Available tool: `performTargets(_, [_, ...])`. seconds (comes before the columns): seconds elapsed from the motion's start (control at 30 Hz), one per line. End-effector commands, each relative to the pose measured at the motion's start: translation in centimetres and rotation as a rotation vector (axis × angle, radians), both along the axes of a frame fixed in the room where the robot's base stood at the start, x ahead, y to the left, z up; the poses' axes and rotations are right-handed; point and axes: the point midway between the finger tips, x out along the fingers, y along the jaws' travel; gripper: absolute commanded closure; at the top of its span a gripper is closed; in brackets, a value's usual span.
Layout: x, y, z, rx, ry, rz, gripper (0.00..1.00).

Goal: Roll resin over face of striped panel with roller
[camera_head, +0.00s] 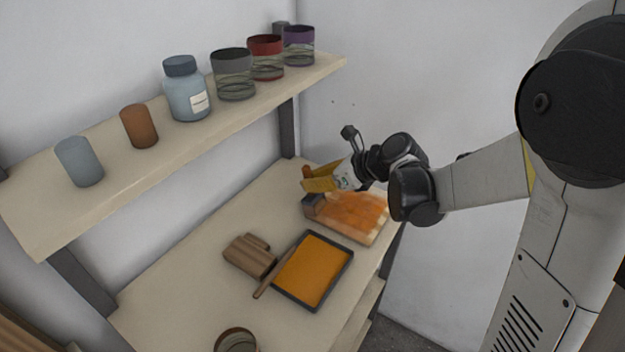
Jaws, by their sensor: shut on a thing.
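My gripper (320,183), with yellow fingers, is over the back left end of the striped panel. It is shut on the roller, whose brown handle end (307,172) sticks up above the fingers. The roller's dark grey head (313,205) is below the fingers, at the panel's left edge; I cannot tell whether it touches the face. The striped panel (372,236) lies flat on the bench, pale wood with orange resin over much of its face. My wrist hides part of its right side. A dark tray (284,292) of orange resin (312,270) lies in front of the panel.
A wooden stick (272,281) lies along the tray's left side, beside a brown ribbed block (249,256). An open can (236,341) stands at the front. The shelf (150,158) above holds several jars and cups. The bench's left part (190,300) is clear.

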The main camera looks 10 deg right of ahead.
Motion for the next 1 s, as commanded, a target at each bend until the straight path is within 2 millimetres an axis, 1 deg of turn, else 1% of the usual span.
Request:
performTargets(0.2, [0.0, 0.0, -0.4, 0.0, 0.0, 0.0, 1.0])
performTargets(0.37, [-0.1, -0.1, -0.3, 0.0, 0.0, 0.0, 1.0])
performTargets(0.73, [-1.8, -1.8, -0.2, 0.001, 0.001, -0.001, 1.0])
performTargets(1.0, [-2.4, -2.5, -0.2, 0.0, 0.0, -0.001, 1.0])
